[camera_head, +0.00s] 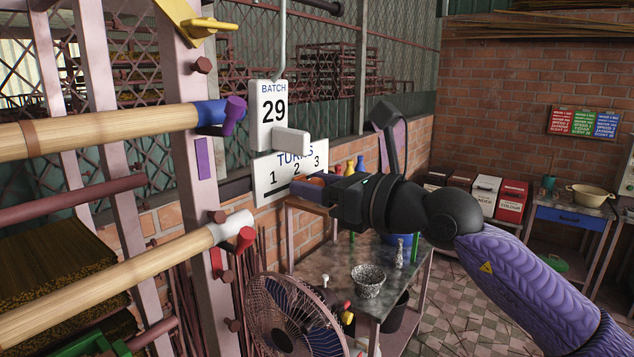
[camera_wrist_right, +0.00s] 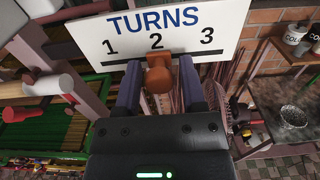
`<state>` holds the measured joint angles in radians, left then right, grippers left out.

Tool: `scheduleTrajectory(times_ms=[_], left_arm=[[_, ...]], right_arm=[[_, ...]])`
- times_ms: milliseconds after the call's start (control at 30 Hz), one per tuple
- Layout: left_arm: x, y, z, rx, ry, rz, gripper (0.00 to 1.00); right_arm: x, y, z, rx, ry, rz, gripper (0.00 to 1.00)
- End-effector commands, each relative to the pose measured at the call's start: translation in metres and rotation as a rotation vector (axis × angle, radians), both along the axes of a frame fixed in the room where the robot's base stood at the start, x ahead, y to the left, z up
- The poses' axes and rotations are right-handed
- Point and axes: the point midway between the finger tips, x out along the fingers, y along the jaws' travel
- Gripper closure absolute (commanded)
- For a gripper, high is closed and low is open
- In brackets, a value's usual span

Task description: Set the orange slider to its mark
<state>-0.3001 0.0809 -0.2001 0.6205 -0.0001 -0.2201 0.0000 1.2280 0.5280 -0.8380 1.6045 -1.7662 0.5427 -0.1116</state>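The orange slider (camera_wrist_right: 158,76) sits at the dark track below the number 2 on the white TURNS board (camera_wrist_right: 232,14). In the head view the slider (camera_head: 322,178) shows only in part, behind my right gripper. My right gripper (camera_wrist_right: 160,64) is open, with one bluish finger on each side of the slider's knob. A narrow gap shows between the knob and each finger. The TURNS board (camera_head: 262,192) with numbers 1, 2 and 3 also shows in the head view. My left gripper is not in view.
A BATCH 29 sign (camera_head: 272,112) and a white block (camera_head: 291,141) are just above the board. Wooden rollers (camera_head: 110,130) with coloured ends reach in from the left. A fan (camera_head: 292,315) and a table (camera_head: 345,270) holding a speckled pot (camera_head: 368,281) stand below.

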Motion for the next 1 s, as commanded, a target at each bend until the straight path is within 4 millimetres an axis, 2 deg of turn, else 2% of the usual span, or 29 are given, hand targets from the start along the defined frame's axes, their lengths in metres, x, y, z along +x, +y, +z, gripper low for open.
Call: scheduleTrajectory(times_ms=[33,200,233,1000], left_arm=[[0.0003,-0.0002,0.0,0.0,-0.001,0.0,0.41],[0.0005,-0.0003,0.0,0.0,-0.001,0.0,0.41],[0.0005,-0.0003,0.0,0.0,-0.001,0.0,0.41],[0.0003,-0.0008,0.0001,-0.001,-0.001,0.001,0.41]], right_arm=[[-0.0001,-0.0001,0.0,0.0,0.0,0.0,0.61],[0.0,-0.0002,0.0001,0.0,0.0,0.0,0.97],[0.0,-0.0002,0.0002,0.0,0.0,0.0,1.0],[-0.0002,-0.0004,0.0007,0.002,-0.001,0.0,1.0]])
